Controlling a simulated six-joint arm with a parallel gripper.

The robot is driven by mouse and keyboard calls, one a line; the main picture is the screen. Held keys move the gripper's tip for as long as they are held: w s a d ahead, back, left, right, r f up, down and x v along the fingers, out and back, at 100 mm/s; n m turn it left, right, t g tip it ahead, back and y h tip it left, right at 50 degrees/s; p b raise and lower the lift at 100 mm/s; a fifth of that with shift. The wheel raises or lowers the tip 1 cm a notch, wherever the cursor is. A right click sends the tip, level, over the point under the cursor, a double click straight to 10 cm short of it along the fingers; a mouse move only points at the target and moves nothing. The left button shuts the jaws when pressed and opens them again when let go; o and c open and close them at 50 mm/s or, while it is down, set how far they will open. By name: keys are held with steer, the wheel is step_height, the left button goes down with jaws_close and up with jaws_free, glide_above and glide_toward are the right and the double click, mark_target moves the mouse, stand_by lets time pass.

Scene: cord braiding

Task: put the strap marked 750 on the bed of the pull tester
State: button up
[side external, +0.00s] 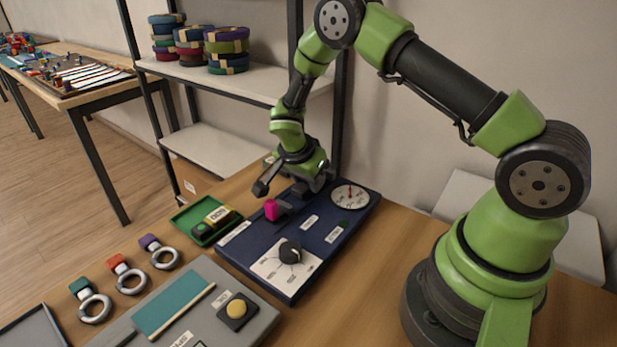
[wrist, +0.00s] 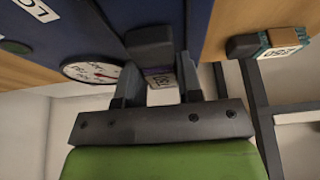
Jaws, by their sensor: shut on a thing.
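My gripper (wrist: 160,84) is shut on a strap (wrist: 161,80). The strap has a dark end block, a purple band and a white label that is partly hidden between the fingers; its digits are hard to read. The blue pull tester (side external: 329,211) lies on the table; it also shows in the wrist view (wrist: 90,22). It has a round dial (side external: 350,195), a knob (side external: 290,252) and a magenta block (side external: 271,209). In the side view my gripper (side external: 312,186) is low at the tester's far end; the held strap is hard to make out there.
Another strap (wrist: 270,45) with a numbered label lies beside the tester. A green tray (side external: 181,216) holds a dark item with a yellow part. Several ring pieces (side external: 129,276) and a grey panel (side external: 255,329) are at the front. A shelf (side external: 220,82) stands behind.

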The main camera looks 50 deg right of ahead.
steer(key=shift+f, duration=0.15)
steer(key=o, duration=1)
steer(key=shift+r, duration=5.5)
steer(key=s+a+r+n+t+y, duration=0.2)
steer(key=s+a+r+n, duration=0.15)
steer(key=r, duration=0.55)
steer(key=s+a+r+n+t+y, duration=0.1)
steer(key=s+a+r+n, duration=0.1)
steer(key=s, duration=0.3)
steer(key=s+a+r+n+t+y, duration=0.2)
steer(key=s+a+r+n, duration=0.1)
steer(key=s+n, duration=0.2)
steer(key=s+a+r+n+t+y, duration=0.1)
steer(key=s+a+r+n+t, duration=0.1)
steer(key=s, duration=0.5)
steer(key=shift+s+a+r+n+y, duration=0.1)
steer(key=shift+a+r+n+y, duration=0.2)
steer(key=shift+a+r+n, duration=0.45)
